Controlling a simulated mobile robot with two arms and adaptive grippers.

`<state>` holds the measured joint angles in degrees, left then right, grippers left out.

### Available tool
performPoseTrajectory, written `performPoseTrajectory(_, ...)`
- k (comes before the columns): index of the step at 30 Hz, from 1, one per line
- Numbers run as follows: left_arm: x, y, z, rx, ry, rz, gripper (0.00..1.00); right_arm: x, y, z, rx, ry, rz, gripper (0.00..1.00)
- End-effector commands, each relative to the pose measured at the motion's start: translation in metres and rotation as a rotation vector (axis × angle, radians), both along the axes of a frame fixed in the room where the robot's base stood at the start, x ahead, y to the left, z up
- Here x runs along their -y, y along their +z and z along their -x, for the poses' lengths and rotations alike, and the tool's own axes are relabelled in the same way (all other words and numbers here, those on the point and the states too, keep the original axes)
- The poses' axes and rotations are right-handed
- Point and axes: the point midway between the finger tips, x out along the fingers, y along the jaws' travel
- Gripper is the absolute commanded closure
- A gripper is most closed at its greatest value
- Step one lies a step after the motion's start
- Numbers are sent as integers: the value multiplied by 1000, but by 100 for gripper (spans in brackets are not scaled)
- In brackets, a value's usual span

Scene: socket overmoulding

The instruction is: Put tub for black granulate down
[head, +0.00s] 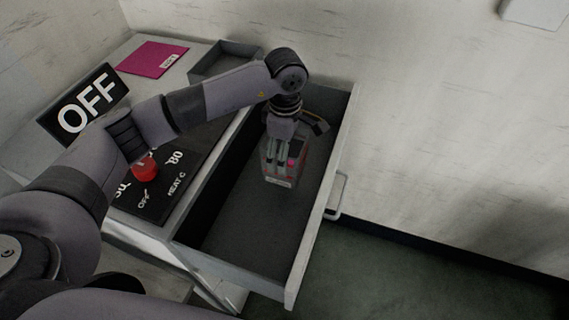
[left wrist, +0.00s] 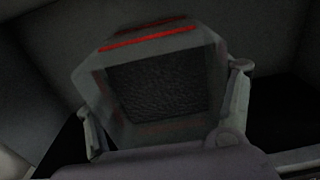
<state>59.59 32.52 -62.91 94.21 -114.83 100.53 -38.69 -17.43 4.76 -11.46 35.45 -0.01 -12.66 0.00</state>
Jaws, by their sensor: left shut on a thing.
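The tub for black granulate (head: 283,175) is a translucent grey container with red lines, inside the open drawer (head: 235,226). In the left wrist view the tub (left wrist: 208,75) appears from above, with dark granular material inside. My left gripper (head: 281,156) reaches down into the drawer and is shut on the tub. Its fingers show on both sides of the tub in the left wrist view (left wrist: 165,118). The tub looks roughly upright in the head view. I cannot tell whether its base touches the drawer floor. My right gripper is not in view.
The drawer's front wall (head: 318,205) has a handle (head: 337,196) outside. On the worktop are a black control panel with a red knob (head: 145,168), an OFF sign (head: 85,104), a magenta sheet (head: 152,57) and a grey open tray (head: 226,59). The drawer's near part is empty.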

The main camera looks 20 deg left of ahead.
Motion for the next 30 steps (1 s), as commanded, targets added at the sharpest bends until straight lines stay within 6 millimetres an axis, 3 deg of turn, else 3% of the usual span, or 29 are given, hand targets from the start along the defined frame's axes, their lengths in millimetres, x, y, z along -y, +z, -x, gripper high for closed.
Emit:
performPoseTrajectory(6, 1, -27, -1, 2, 0, 2, 83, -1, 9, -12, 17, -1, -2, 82)
performPoseTrajectory(11, 1, -37, 0, 1, 0, 1, 83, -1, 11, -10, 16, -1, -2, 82)
performPoseTrajectory(18, 1, -69, 0, 1, 1, 1, 83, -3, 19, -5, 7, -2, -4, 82)
performPoseTrajectory(29, 0, -76, -1, 4, 0, 1, 83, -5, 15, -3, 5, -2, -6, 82)
performPoseTrajectory(30, 0, -77, 0, 2, 0, 0, 24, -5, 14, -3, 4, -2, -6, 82)
